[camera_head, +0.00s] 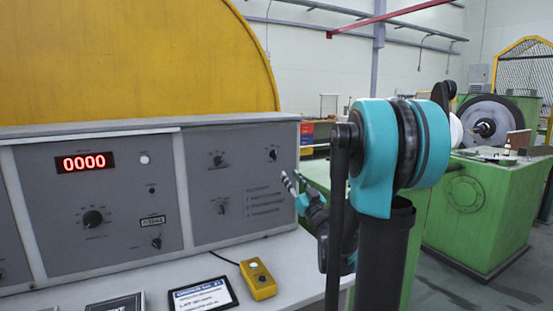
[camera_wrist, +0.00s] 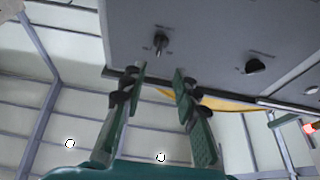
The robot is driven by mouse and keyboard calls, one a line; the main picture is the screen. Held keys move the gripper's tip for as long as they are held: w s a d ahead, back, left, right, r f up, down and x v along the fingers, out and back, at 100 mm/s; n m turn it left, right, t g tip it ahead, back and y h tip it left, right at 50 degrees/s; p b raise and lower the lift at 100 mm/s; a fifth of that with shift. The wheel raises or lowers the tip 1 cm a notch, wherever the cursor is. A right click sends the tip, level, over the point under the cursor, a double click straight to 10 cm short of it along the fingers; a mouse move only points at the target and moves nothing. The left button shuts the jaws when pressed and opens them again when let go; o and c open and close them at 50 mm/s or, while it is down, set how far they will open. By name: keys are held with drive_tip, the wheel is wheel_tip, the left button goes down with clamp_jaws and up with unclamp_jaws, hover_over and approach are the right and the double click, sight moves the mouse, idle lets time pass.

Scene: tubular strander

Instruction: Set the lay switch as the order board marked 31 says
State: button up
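The order board (camera_head: 203,297) lies on the desk in the head view. Its header seems to read 31, and its smaller lines are too small to read surely. The grey right panel (camera_head: 262,178) carries an upper left switch (camera_head: 217,159), an upper right knob (camera_head: 272,155) and a lower switch (camera_head: 221,207). Their labels are unreadable, so I cannot tell which is the lay switch. My gripper (camera_head: 291,182) is at the panel's right side. In the wrist view my gripper (camera_wrist: 158,82) is open and empty, with a small lever switch (camera_wrist: 160,43) beyond its fingertips, apart from them.
The left panel has a red display (camera_head: 84,163) reading 0000 and a black dial (camera_head: 92,218). A yellow box with a button (camera_head: 258,279) stands on the desk beside the board. A black knob (camera_wrist: 256,64) is right of the lever in the wrist view. Green machinery (camera_head: 478,205) stands at right.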

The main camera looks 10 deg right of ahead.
sight(274, 155)
drive_tip(key=x, duration=1.2)
drive_tip(key=shift+w, duration=0.25)
drive_tip(key=shift+a+r, duration=0.1)
drive_tip(key=shift+r, duration=0.05)
clamp_jaws()
